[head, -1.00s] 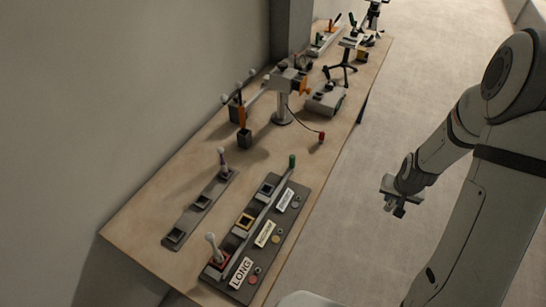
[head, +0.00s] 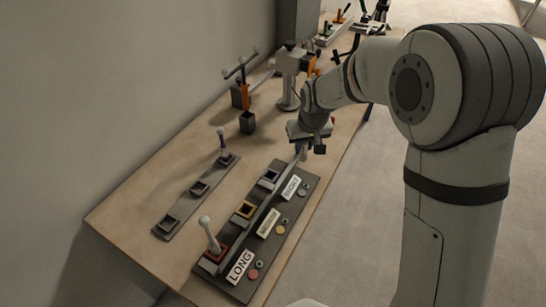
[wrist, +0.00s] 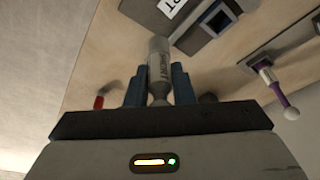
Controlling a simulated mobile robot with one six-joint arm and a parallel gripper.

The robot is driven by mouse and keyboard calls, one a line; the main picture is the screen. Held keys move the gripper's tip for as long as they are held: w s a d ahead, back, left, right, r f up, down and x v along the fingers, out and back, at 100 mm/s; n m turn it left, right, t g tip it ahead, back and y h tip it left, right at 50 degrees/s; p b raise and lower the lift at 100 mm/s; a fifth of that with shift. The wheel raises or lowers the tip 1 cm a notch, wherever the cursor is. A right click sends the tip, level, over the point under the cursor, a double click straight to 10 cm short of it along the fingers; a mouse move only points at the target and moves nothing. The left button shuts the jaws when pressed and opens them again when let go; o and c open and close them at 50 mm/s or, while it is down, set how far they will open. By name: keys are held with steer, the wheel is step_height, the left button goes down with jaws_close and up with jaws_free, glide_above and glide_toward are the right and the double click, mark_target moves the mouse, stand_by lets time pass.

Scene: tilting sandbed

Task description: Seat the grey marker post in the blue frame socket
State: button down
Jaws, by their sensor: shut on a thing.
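My gripper (head: 303,149) is over the far right end of the dark labelled board (head: 239,287). In the wrist view its blue fingers (wrist: 159,84) are shut on the grey marker post (wrist: 159,62), a grey cylinder with lettering and a narrow neck. The blue frame socket (head: 270,176) is at the board's far end by the SHORT label, left of my gripper. It also shows in the wrist view (wrist: 217,18), up and right of the post. The post is beside the socket, not in it; its height above the board is unclear.
A white-knobbed post (head: 209,234) stands in the red frame socket. The yellow frame socket (head: 245,209) looks empty. A grey rack (head: 184,205) at left holds a purple-banded post (head: 222,142). A long bar runs along the board.

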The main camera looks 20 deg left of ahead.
steer(key=s+a+r+n+b, duration=0.1)
steer(key=s+a+n+b, duration=0.1)
steer(key=s+a, duration=0.5)
steer(key=shift+b+x, duration=3.1)
steer(key=shift+x, duration=1.55)
steer(key=shift+w, duration=0.1)
steer(key=c, duration=1.2)
jaws_free()
steer(key=shift+o, duration=0.2)
